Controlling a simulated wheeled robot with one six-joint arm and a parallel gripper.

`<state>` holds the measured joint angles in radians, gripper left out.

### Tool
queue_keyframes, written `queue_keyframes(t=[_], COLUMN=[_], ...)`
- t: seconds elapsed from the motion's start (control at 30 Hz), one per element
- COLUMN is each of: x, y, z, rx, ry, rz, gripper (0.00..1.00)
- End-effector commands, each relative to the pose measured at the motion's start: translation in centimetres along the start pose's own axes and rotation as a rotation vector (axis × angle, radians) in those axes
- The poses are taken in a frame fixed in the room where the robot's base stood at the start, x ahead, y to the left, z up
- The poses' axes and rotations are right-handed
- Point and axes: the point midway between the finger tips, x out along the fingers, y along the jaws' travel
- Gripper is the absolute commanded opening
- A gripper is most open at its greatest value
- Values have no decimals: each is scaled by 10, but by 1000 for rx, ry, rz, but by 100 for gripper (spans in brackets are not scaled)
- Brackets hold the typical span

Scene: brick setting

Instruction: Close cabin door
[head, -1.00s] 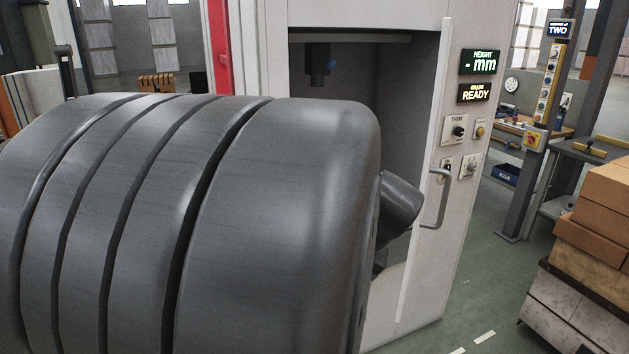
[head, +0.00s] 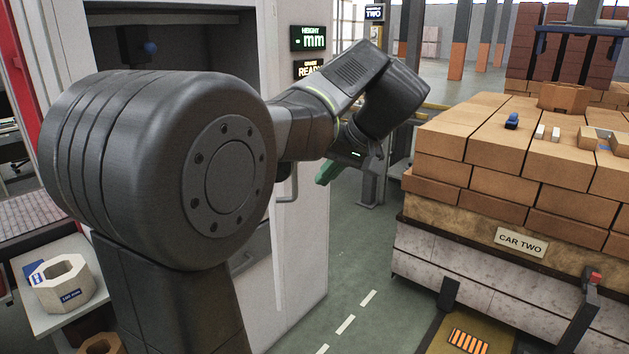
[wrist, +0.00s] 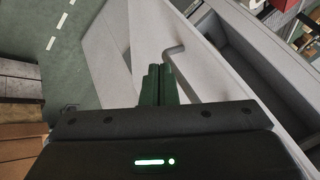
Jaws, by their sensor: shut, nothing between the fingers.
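The cabin (head: 300,110) is a pale machine housing with a dark opening at the upper left of the head view, partly hidden by my arm. The opening also shows in the wrist view (wrist: 268,68). A grey bar handle (head: 294,186) is on the cabin's front, mostly behind my arm. In the wrist view the bent handle (wrist: 182,72) lies just beside and right of my fingertips. My gripper (head: 327,174) has green fingers, which are together and empty in the wrist view (wrist: 158,70). I cannot tell whether they touch the handle. The door panel's outline is unclear.
A stack of orange bricks (head: 480,180) on a car labelled CAR TWO (head: 440,258) stands to the right. Green floor with white dashes (head: 345,325) is clear between car and cabin. A pale hexagonal block (head: 62,284) sits on a table (head: 45,318) at lower left.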

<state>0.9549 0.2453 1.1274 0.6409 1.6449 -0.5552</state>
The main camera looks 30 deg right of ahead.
Motion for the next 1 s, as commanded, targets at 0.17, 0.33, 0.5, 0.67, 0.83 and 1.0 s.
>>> queue_keyframes(t=[0.17,0.33,0.5,0.67,0.83,1.0], x=[39,75,90,97,99,99], y=[-1,-1,-21,-32,-36,-36], z=[1,1,0,0,0,0], rx=[0,0,-4,-2,1,1], ry=[-5,-4,-2,0,-1,0], rz=[-2,-2,0,1,1,1], gripper=[0,0,0,0,0,0])
